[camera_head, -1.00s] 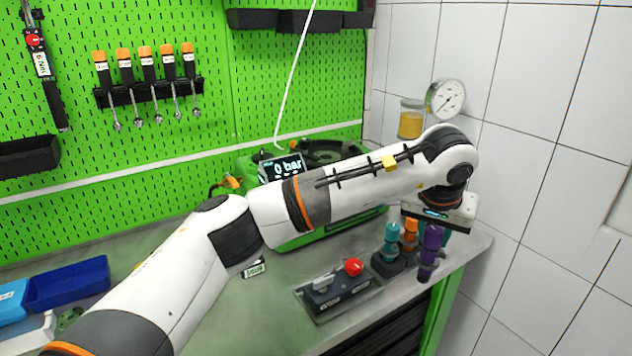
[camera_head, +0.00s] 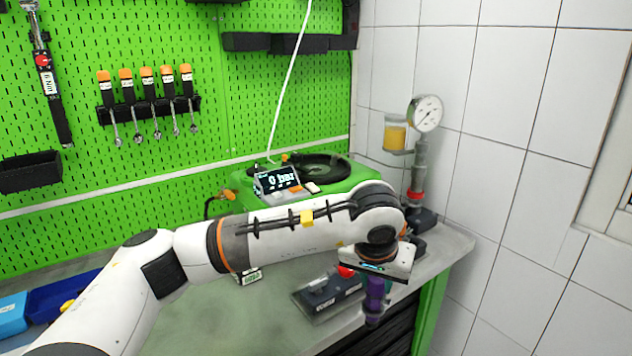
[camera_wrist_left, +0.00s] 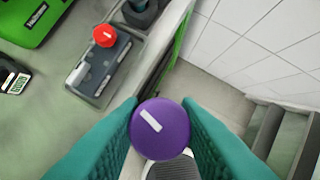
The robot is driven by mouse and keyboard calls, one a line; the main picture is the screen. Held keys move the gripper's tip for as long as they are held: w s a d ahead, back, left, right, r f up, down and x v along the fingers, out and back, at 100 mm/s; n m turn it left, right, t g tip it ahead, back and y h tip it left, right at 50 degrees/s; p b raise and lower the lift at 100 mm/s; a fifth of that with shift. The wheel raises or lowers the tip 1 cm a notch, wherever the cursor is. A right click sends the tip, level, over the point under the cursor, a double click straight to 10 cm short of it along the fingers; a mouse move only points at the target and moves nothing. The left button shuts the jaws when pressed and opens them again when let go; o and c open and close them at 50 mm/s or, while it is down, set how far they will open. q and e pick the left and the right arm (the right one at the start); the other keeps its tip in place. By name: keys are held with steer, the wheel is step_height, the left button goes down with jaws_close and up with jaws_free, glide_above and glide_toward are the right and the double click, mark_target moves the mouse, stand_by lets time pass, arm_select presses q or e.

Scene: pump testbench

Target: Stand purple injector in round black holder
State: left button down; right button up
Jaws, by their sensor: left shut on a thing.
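My left gripper (camera_head: 376,278) is shut on the purple injector (camera_head: 374,306) and holds it at the bench's front right edge, with its dark lower end pointing down. In the left wrist view, the injector's round purple top (camera_wrist_left: 160,127) with a white mark sits between the teal fingers (camera_wrist_left: 161,135). A round black holder (camera_wrist_left: 140,12), cut off by the frame, shows at the top of that view, apart from the injector. In the head view, my arm and gripper hide most of the holder area. My right gripper is not in view.
A black block with a red knob (camera_wrist_left: 104,36) lies on a plate close to the held injector. The green pump (camera_head: 235,184) and a pressure gauge (camera_head: 427,113) stand behind. The bench ends at its front right edge, with open floor beyond.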

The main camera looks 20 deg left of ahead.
arm_select(q)
steer(key=s+a+f+n, duration=0.1)
steer(key=s+a+f, duration=0.7)
steer(key=a, duration=0.5)
steer(key=shift+s+f, duration=0.3)
steer(key=shift+s, duration=0.95)
steer(key=shift+d, duration=0.1)
